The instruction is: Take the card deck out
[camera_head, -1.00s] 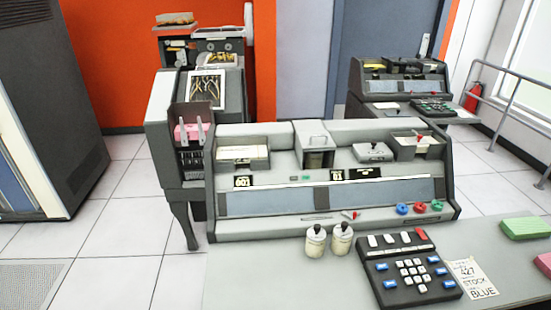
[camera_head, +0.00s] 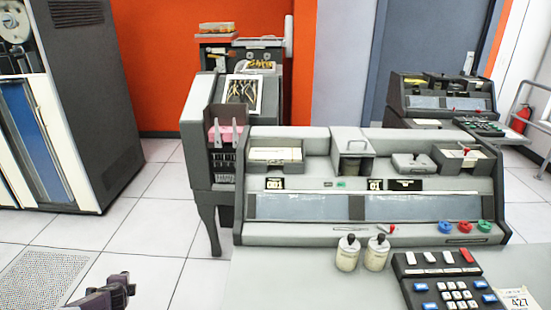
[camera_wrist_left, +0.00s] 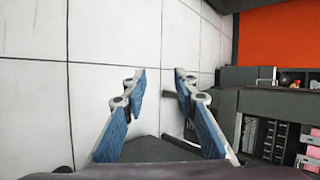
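A pink card deck (camera_head: 226,134) sits in the dark upright bay of the machine at the left end of the console. Two pale upright prongs stand in front of it. Pink cards (camera_wrist_left: 313,152) also show at the right edge of the left wrist view. My left gripper (camera_wrist_left: 158,78) is open and empty, its blue-padded fingers apart over white floor tiles, left of the machine. In the head view part of my left arm shows at the bottom left, well short of the deck. My right gripper is not in view.
The grey console (camera_head: 365,180) extends right of the bay. Two cream bottles (camera_head: 347,255) and a dark keypad (camera_head: 450,283) stand on the desk in front. A tall dark cabinet (camera_head: 90,100) stands at left, with open floor between.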

